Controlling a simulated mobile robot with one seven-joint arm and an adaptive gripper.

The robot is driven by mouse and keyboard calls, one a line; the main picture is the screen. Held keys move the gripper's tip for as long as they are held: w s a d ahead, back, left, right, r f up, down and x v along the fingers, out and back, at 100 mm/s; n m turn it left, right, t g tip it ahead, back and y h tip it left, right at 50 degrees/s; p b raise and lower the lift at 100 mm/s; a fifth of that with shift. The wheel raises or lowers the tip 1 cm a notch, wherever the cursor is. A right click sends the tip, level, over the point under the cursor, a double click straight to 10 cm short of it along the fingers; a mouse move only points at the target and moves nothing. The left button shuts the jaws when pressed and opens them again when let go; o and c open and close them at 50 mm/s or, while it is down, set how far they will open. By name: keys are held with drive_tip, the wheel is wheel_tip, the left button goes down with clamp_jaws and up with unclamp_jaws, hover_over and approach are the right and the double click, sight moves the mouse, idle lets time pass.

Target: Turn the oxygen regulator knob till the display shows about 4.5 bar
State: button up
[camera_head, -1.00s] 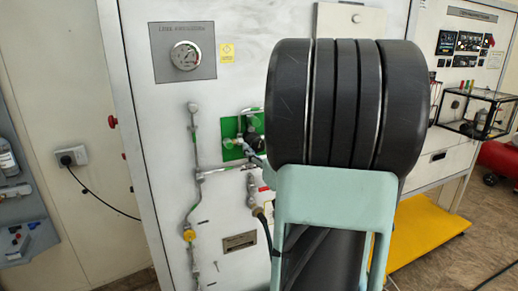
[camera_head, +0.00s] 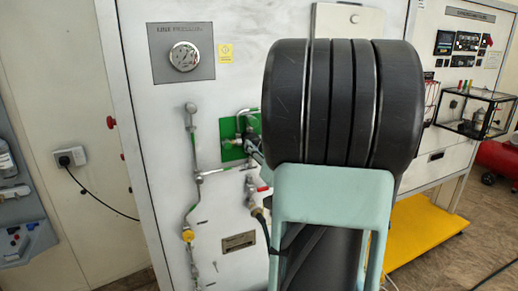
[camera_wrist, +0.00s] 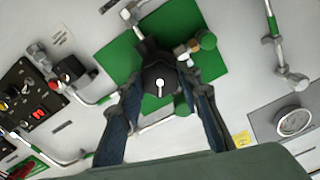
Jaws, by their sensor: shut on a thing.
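The black regulator knob (camera_wrist: 160,80) shows in the middle of the wrist view, with a pale pointer mark on its face. It sits in front of a green plate (camera_wrist: 118,82), which also shows in the head view (camera_head: 233,153). My gripper (camera_wrist: 162,84) has one finger on each side of the knob and is shut on it. In the head view my arm hides the knob and most of the gripper.
A round dial gauge (camera_head: 185,56) is on the upper left of the white panel, beside a yellow label (camera_head: 226,53). Metal pipes (camera_head: 191,180) run down the panel left of my arm. A yellow platform (camera_head: 425,238) is at the lower right.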

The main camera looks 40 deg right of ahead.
drive_tip(key=shift+m+p, duration=0.7)
drive_tip(key=shift+m, duration=2.9)
drive_tip(key=o, duration=1.2)
drive_tip(key=shift+c, duration=0.2)
drive_tip(key=v, duration=0.7)
drive_tip(key=shift+s, duration=0.3)
